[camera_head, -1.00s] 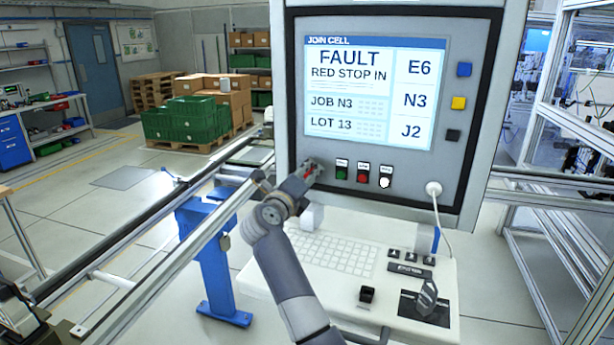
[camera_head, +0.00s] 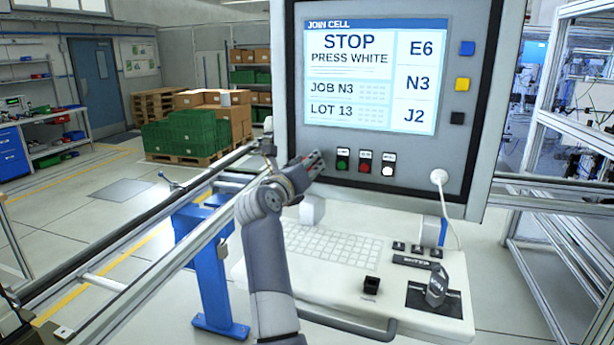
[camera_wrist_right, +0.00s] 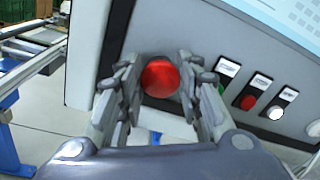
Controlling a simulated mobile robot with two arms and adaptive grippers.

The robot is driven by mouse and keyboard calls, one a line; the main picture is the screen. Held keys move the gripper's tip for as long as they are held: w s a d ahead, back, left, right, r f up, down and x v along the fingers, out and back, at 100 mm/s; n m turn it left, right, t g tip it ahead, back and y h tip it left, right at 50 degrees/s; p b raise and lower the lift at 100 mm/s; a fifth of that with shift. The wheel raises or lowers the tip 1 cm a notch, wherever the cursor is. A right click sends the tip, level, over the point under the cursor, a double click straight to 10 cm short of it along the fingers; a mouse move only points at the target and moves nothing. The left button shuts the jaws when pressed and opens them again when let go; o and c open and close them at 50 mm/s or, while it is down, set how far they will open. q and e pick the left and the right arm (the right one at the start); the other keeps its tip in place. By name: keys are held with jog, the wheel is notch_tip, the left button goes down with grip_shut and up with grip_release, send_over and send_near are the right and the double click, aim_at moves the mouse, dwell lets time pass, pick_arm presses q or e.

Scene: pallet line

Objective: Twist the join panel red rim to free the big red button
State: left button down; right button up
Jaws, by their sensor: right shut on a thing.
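The join panel (camera_head: 330,180) is a grey upright face with a dark border and a screen (camera_head: 375,75) reading "STOP PRESS WHITE". The big red button (camera_wrist_right: 160,79) is at the panel's lower left, between my right gripper's fingers in the right wrist view. My right gripper (camera_wrist_right: 159,62) is shut on it, one finger on each side; the fingers hide the sides of its rim. In the head view the right gripper (camera_head: 308,164) covers most of the button. My left gripper is not in view.
Small green (camera_head: 342,165), red (camera_head: 364,168) and white (camera_head: 387,171) buttons sit right of the gripper. Blue, yellow and black buttons line the screen's right. A keyboard shelf (camera_head: 335,250) juts out below. A rail (camera_head: 150,255) runs at left.

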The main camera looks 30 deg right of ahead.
jog(key=shift+f+m+b, duration=0.1)
jog(key=shift+m+b, duration=0.3)
jog(key=o, duration=1.1)
jog(key=shift+w+d, duration=0.1)
notch_tip(320, 180, up, 10)
jog(key=shift+r, duration=0.1)
dwell(0.3)
